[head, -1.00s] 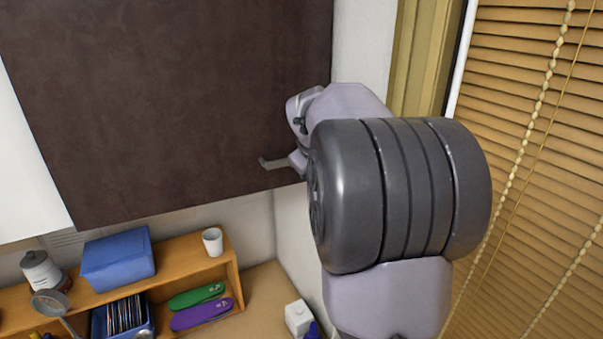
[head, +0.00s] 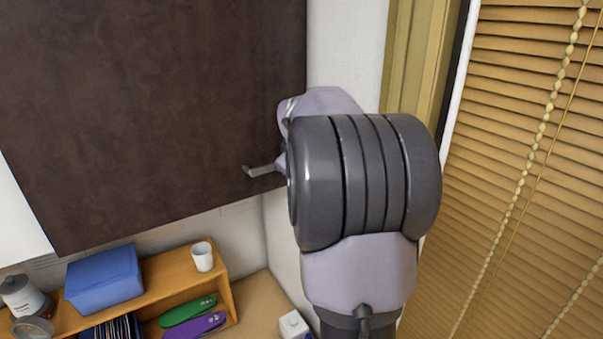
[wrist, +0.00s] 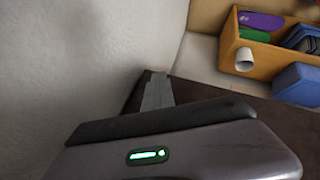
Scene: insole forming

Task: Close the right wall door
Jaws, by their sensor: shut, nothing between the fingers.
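The right wall door is a large dark brown panel (head: 160,110) that fills the upper left of the head view. It looks flat against the cabinet front, though I cannot tell whether a gap is left behind it. My gripper (head: 262,170) is at the door's lower right corner, with its fingers together and empty. The fingers seem to be at or very near the door surface, but contact is not clear. In the wrist view the fingers (wrist: 157,92) point at the door's dark edge (wrist: 215,92). My arm hides part of the door's right side.
Below the door stands a wooden shelf (head: 222,272) with a blue bin (head: 104,280), a white cup (head: 202,256), and green and purple insoles (head: 188,310). A white wall (head: 345,50) and window blinds (head: 535,150) are on the right. A small white box (head: 293,325) is on the counter.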

